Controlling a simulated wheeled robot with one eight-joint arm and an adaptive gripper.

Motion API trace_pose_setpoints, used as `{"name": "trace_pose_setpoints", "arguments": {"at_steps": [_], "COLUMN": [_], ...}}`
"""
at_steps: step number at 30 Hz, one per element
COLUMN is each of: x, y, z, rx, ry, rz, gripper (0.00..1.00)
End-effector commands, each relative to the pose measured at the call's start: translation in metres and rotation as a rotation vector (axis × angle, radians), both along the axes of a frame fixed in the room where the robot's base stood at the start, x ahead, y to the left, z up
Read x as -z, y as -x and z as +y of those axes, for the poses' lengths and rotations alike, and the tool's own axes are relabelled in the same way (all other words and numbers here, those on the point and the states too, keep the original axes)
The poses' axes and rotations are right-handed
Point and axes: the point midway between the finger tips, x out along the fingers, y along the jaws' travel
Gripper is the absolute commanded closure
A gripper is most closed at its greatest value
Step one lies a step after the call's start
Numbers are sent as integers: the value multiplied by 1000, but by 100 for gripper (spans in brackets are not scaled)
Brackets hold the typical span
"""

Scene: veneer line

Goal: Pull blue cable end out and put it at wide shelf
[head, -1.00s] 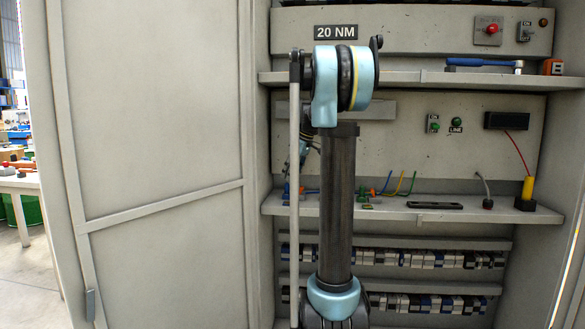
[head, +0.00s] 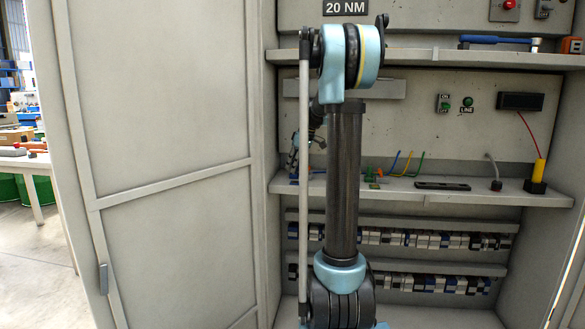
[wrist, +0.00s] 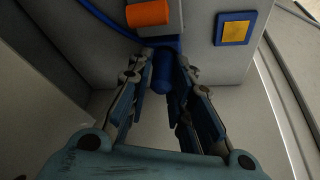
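My gripper (wrist: 163,58) is open in the wrist view, with a finger on each side of a blue cylinder (wrist: 162,75), which looks like the blue cable end. The fingers do not clearly press on it. A blue cable (wrist: 105,20) runs from the upper left towards it. In the head view my arm hides most of the gripper and the blue end. The cabinet has an upper shelf (head: 420,59) and a lower shelf (head: 430,198); I cannot tell for certain which is the wide one.
An orange block (wrist: 147,13) and a blue-framed yellow square (wrist: 235,28) are close to the fingers. The lower shelf holds a flat black piece (head: 443,186) and a yellow plug (head: 540,171). A blue-handled tool (head: 498,40) lies on the upper shelf. The cabinet door (head: 160,160) stands at left.

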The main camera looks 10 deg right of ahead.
Motion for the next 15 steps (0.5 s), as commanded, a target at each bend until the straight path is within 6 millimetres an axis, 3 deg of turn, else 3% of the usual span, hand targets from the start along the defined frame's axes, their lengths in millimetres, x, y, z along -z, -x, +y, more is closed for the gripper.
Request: {"name": "trace_pose_setpoints", "arguments": {"at_steps": [15], "x": [-8], "y": [0], "z": [0], "rx": [0], "ry": [0], "rz": [0], "gripper": [100]}}
